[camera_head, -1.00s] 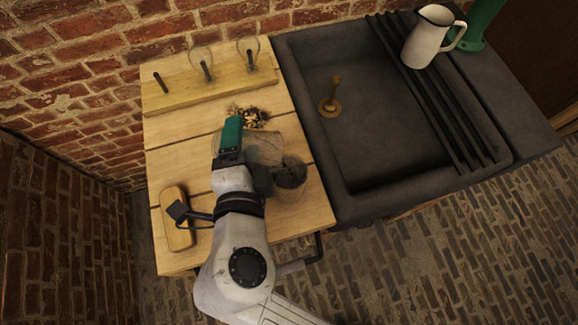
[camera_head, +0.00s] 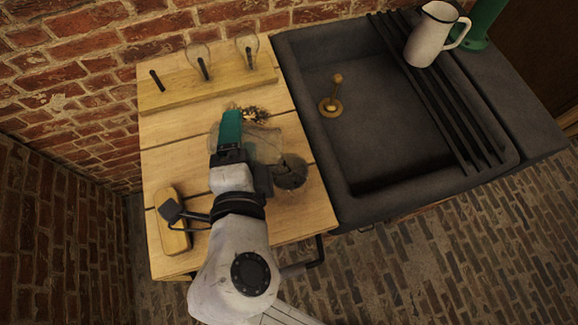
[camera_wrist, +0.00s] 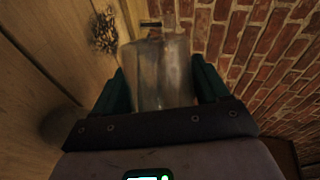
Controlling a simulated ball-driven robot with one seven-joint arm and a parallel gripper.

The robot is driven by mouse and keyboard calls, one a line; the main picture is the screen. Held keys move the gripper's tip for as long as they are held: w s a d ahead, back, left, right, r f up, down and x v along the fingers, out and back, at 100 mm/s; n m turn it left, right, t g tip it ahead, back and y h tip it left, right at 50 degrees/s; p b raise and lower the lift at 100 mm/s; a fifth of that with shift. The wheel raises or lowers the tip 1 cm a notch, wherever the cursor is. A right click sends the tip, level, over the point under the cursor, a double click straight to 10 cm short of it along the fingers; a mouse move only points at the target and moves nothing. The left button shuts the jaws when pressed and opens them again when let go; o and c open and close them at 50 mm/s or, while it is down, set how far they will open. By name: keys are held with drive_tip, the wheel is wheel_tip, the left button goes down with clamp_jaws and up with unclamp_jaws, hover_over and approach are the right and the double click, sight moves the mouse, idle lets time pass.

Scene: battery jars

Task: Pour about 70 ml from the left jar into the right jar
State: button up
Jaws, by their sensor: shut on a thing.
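My gripper (camera_head: 231,130) has green fingers and is over the wooden worktop. In the wrist view its fingers stand on both sides of a clear glass jar (camera_wrist: 162,75) and are shut on it. A dark blurred round shape (camera_wrist: 62,126) shows at the wrist view's lower left. Liquid levels cannot be read.
A peg rack (camera_head: 205,90) with two clear glass vessels stands at the back. A dark, tan-flecked clump (camera_head: 256,114) lies behind my gripper. A wooden block (camera_head: 172,228) lies at left. The sink (camera_head: 385,140) is at right, with a white pitcher (camera_head: 430,38) on its ribbed drainer.

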drive_tip(key=shift+d+r+b, duration=0.1)
drive_tip(key=shift+b, duration=0.55)
drive_tip(key=shift+r+p, duration=0.2)
drive_tip(key=shift+p, duration=0.15)
drive_tip(key=shift+a+r+p, duration=0.15)
drive_tip(key=shift+a+p, duration=0.1)
drive_tip(key=shift+p, duration=0.7)
drive_tip(key=shift+w+a+n+p, duration=0.1)
drive_tip(key=shift+a+n+p, duration=0.15)
drive_tip(key=shift+p, duration=0.7)
drive_tip(key=shift+w+a+f+n+g+h+p, duration=0.1)
drive_tip(key=shift+a+f+n+g+h+p, duration=0.05)
drive_tip(key=shift+f+n+g+h+p, duration=0.65)
drive_tip(key=shift+f+n, duration=0.25)
drive_tip(key=shift+f, duration=0.05)
drive_tip(key=shift+r+n+h+p, duration=0.3)
drive_tip(key=shift+r+n+p, duration=0.1)
drive_tip(key=shift+p, duration=0.3)
drive_tip(key=shift+n+h+p, duration=0.3)
drive_tip(key=shift+p, duration=0.15)
drive_tip(key=shift+d+f, duration=0.1)
drive_tip(key=shift+d, duration=0.1)
